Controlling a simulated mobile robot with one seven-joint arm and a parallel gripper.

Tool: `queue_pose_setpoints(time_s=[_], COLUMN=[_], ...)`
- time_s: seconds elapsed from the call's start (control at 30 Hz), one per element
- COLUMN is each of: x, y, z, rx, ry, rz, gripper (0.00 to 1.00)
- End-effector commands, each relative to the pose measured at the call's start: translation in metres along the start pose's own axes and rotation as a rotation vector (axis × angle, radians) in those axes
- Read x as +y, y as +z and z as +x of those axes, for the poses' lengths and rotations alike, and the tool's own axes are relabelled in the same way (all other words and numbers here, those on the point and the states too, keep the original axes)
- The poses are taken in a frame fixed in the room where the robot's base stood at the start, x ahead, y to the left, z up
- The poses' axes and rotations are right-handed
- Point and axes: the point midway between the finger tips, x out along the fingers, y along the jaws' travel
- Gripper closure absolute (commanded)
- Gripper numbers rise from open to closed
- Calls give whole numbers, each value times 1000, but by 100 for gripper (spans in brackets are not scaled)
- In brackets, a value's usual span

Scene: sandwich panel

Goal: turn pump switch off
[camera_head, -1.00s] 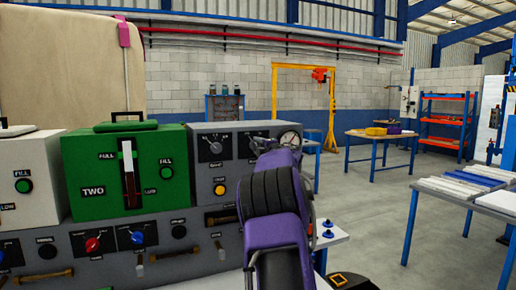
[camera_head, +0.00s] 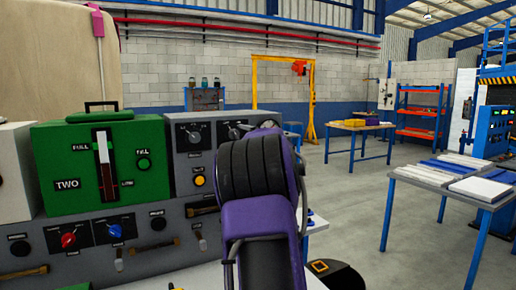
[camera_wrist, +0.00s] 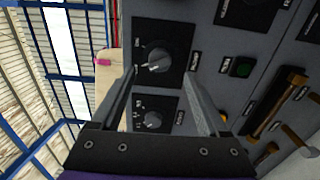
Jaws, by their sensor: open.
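The grey control panel (camera_head: 207,150) carries two rotary switches on black plates, one on the left (camera_head: 194,136) and one partly hidden by my purple arm. The labels are too small to read, so I cannot tell which knob is the pump switch. My arm hides the gripper in the head view.
A green tank box (camera_head: 75,165) stands left of the grey panel. The lower panel has red and blue knobs (camera_head: 68,240) and several handles. A worktable with boards (camera_head: 450,175) stands at right.

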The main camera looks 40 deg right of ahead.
Motion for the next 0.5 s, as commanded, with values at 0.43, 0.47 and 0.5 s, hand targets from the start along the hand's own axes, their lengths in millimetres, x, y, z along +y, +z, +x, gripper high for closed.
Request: queue_pose_setpoints(time_s=[0.43, 0.47, 0.5], x=[1, 0, 0], y=[0, 1, 0], z=[-94, -98, -103], rx=[-2, -2, -1], ry=[1, 1, 0], rz=[2, 2, 1], gripper=[22, 22, 22])
